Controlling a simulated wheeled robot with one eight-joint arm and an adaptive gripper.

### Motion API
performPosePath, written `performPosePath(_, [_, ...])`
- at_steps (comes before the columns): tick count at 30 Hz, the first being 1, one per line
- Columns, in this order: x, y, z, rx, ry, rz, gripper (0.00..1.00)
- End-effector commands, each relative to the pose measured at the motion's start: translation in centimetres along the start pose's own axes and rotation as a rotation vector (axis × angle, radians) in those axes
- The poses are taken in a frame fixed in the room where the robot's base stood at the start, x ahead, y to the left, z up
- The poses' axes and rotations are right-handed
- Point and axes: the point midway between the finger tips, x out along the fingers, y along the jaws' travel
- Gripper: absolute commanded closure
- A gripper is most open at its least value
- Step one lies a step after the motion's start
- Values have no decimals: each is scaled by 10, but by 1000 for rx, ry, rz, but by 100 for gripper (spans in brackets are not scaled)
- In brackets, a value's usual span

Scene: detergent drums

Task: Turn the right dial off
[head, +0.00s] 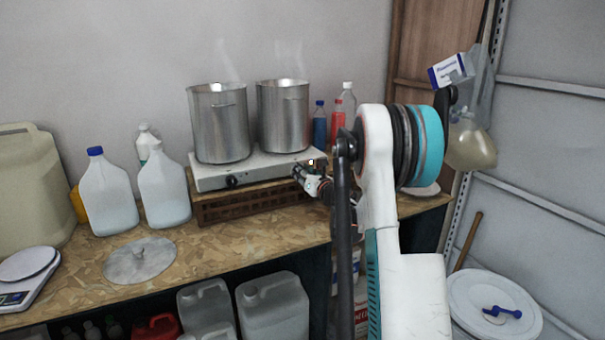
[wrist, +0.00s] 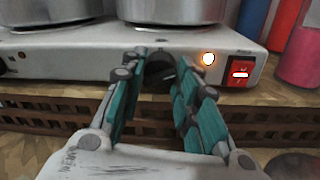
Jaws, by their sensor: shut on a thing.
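The white two-burner hotplate (head: 210,180) stands on a brown slatted crate, with two steaming metal pots on it. Its left dial (head: 233,181) is black and clear of me in the head view. The right dial (wrist: 160,72) is black and shows between my fingertips in the wrist view. My gripper (wrist: 162,78) is at the hotplate's front face, with its teal-padded fingers closed on the right dial from either side. It also shows in the head view (head: 300,172). The fingertips partly cover the dial, and its mark cannot be read. An orange indicator lamp (wrist: 208,59) glows beside it.
A red lit switch (wrist: 240,73) sits right of the lamp. The left pot (head: 220,125) and right pot (head: 284,115) stand above my gripper. The slatted crate (head: 240,202) lies just below. Blue and red bottles stand close on the right.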

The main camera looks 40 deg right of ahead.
Motion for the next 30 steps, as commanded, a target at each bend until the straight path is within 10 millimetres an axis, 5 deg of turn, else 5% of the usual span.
performPosePath(30, [0, 1, 1, -831, 44, -11, 95])
